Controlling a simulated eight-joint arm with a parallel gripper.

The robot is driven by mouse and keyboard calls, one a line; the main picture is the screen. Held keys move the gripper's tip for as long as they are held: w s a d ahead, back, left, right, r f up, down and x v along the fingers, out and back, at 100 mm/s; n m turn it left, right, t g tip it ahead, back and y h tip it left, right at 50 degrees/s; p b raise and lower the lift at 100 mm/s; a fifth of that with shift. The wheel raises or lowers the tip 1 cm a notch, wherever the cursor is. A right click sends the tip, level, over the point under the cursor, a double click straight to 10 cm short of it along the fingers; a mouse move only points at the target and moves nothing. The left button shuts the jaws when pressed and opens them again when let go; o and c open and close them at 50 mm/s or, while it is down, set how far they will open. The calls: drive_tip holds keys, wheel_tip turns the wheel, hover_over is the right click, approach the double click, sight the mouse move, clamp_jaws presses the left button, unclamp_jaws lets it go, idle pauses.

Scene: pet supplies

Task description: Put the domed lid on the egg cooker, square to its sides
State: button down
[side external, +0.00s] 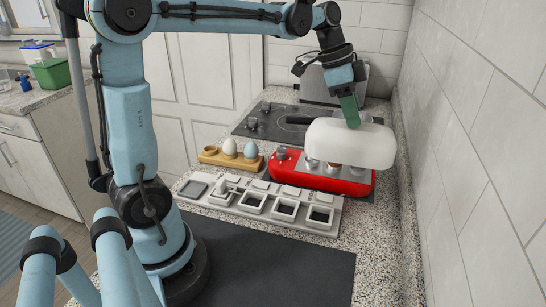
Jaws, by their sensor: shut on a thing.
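The domed lid (350,146) is whitish, long and rounded. My gripper (352,122) is shut on its top and holds it over the right part of the egg cooker. The red egg cooker (289,177) stands on the counter with a grey metal top; its left part is uncovered. Brown and pale shapes, perhaps eggs, show on the metal top just under the lid's lower edge. The lid hides the cooker's back right part. I cannot tell whether the lid touches the cooker or is square to it.
A wooden holder (212,158) with several eggs stands left of the cooker. A pale grey tray (262,203) with compartments lies in front. A dark cooktop (265,124) is behind, and a tiled wall (470,150) rises close on the right.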

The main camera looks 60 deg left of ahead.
drive_tip(key=shift+w+a+f, duration=0.25)
drive_tip(key=shift+a+f, duration=0.7)
drive_tip(key=shift+f, duration=0.25)
drive_tip(key=shift+w+a+f, duration=0.25)
drive_tip(key=shift+a+f, duration=0.65)
drive_tip(key=shift+f, duration=0.35)
drive_tip(key=shift+w+a+f, duration=0.25)
drive_tip(key=shift+a+f, duration=0.7)
drive_tip(key=shift+f, duration=0.25)
drive_tip(key=shift+f, duration=0.5)
drive_tip(key=c, duration=0.7)
unclamp_jaws()
drive_tip(key=v, duration=1.2)
drive_tip(key=shift+w+r, duration=0.1)
